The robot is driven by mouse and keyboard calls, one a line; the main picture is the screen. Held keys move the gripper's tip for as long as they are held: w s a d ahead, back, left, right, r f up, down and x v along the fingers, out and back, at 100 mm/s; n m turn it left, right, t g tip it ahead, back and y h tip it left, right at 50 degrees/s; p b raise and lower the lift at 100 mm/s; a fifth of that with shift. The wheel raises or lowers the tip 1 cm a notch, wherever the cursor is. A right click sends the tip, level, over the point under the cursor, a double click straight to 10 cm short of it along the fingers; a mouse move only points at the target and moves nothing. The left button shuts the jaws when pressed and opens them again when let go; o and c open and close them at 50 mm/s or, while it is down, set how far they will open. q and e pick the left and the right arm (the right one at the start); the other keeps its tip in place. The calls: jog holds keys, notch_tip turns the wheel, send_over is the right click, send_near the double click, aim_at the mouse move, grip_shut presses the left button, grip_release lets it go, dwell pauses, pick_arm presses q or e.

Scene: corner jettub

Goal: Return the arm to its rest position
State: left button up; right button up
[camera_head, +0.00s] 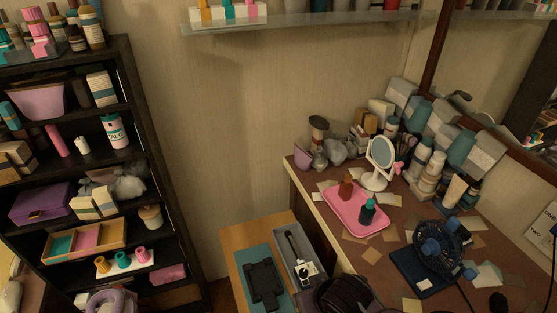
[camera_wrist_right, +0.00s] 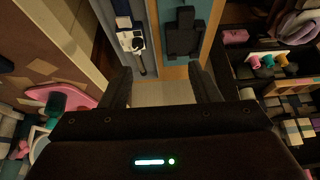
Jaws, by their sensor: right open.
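In the wrist view, my right gripper (camera_wrist_right: 160,78) is open, with its two dark fingers apart and nothing between them. Beyond the fingers lie pale floor and the wooden table edge. A dark object, possibly part of my right arm, shows at the bottom of the head view; its outline is too dim to tell. My left gripper is not in view.
A cluttered desk (camera_head: 320,211) stands at right, with a pink tray (camera_head: 338,212) and round mirror (camera_head: 380,153). A low wooden table (camera_head: 238,239) holds a teal mat (camera_head: 245,258) and grey tray (camera_head: 284,249). A full dark shelf (camera_head: 140,110) stands left. Bare wall lies between.

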jog(key=s+d+r+m+g+h, duration=0.2)
jog(key=s+d+r, duration=0.1)
jog(key=s+d, duration=0.75)
notch_tip(320, 180, down, 31)
jog(key=d+g, duration=0.1)
jog(key=s+d+f, duration=0.2)
jog(key=s+f, duration=0.6)
jog(key=s, duration=0.2)
jog(key=s+d+f+g, duration=0.1)
jog(key=s+f, duration=0.8)
jog(key=shift+s+d, duration=0.35)
jog(key=shift+d, duration=0.05)
